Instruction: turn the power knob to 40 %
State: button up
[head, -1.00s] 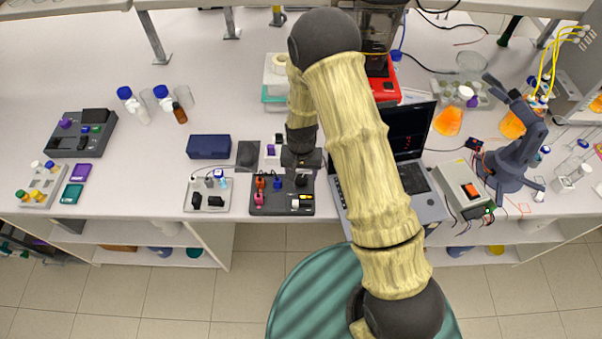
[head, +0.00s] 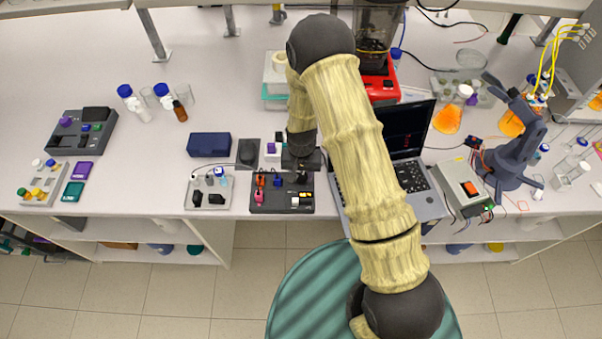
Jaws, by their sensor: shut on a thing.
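A dark control panel (head: 270,207) lies near the bench's front edge, with orange, blue and pink parts on its left and small white and yellow parts at its lower right. My gripper (head: 301,176) points down at the panel's upper right corner. It is shut on a small dark knob there, mostly hidden by the jaws and wrist. The knob's pointer and any scale are too small or covered to read.
An open laptop (head: 425,204) stands close on the right. A grey tray (head: 219,203) with small parts and a blue box (head: 209,146) are on the left. A red-based machine (head: 384,91) stands behind my arm.

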aim_at(301, 176)
jog(key=shift+n+b, duration=0.35)
jog(key=shift+n, duration=0.05)
jog(key=n+b, duration=0.2)
jog(key=n, duration=0.2)
jog(key=shift+f+b, duration=0.1)
jog(key=shift+b, duration=0.3)
jog(key=n+b, duration=0.1)
jog(key=n, duration=0.4)
jog(key=shift+n+b, duration=0.4)
jog(key=o, duration=1)
jog(key=shift+r, duration=0.2)
notch_tip(301, 176, up, 17)
jog(key=b, duration=0.3)
jog(key=shift+r, duration=0.15)
